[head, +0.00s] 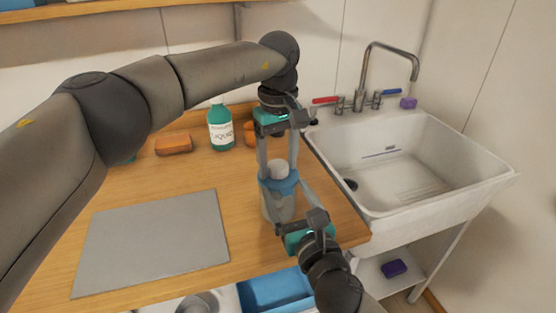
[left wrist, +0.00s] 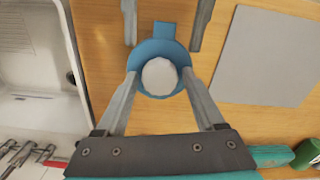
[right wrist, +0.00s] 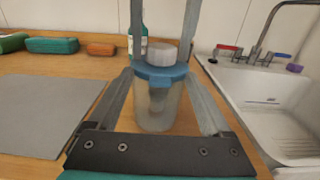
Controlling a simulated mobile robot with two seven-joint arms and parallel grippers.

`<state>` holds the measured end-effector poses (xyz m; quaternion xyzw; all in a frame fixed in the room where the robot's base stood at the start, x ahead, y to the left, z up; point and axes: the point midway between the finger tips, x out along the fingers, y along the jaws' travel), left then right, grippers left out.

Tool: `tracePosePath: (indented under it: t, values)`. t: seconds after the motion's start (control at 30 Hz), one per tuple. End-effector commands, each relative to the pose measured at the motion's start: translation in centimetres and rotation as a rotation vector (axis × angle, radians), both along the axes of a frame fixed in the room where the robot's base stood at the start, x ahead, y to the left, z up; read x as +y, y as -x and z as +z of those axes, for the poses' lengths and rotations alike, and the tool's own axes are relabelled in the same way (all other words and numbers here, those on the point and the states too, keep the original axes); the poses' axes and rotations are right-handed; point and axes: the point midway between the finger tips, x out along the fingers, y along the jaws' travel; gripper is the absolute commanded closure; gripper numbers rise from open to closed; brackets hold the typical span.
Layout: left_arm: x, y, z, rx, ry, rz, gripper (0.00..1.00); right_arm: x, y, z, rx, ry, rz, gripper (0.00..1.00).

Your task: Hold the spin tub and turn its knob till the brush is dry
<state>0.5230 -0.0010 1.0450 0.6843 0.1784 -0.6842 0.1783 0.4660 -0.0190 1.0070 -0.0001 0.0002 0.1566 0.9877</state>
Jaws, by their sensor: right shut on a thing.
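The spin tub (head: 277,206) is a clear cup with a blue lid (right wrist: 160,76), upright on the wooden worktop. Its pale round knob (left wrist: 160,77) sits on top of the lid. A blurred shape shows inside the clear wall in the right wrist view; I cannot tell the brush clearly. My left gripper (head: 279,168) points down from above, its fingers on either side of the knob with a gap, open. My right gripper (head: 284,187) comes from the front and is shut on the tub just below the lid.
A grey mat (head: 152,243) lies at left on the worktop. A green bottle (head: 220,128) and an orange block (head: 173,145) stand behind. A white sink (head: 405,165) with a tap is at right. A blue bin (head: 275,290) is below the front edge.

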Motion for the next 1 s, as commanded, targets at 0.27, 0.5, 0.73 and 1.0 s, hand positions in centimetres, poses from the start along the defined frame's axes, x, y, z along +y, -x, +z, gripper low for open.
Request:
tracePosePath:
  t: [0.27, 0.5, 0.73, 1.0]
  values:
    - [0.00, 0.01, 0.03, 0.000, 0.000, 0.000, 0.62, -0.01, -0.01, 0.06, -0.001, 0.000, 0.000, 0.94]
    - [-0.01, 0.00, 0.04, 0.000, 0.000, 0.000, 0.89, -0.02, -0.02, 0.06, -0.001, 0.000, 0.000, 0.94]
    - [-0.02, 0.01, 0.05, 0.000, 0.000, 0.002, 1.00, -0.02, -0.03, 0.06, -0.001, 0.000, -0.001, 0.94]
    - [-0.02, 0.02, 0.05, 0.000, 0.000, 0.072, 1.00, -0.03, -0.03, 0.06, -0.001, 0.000, -0.001, 0.94]
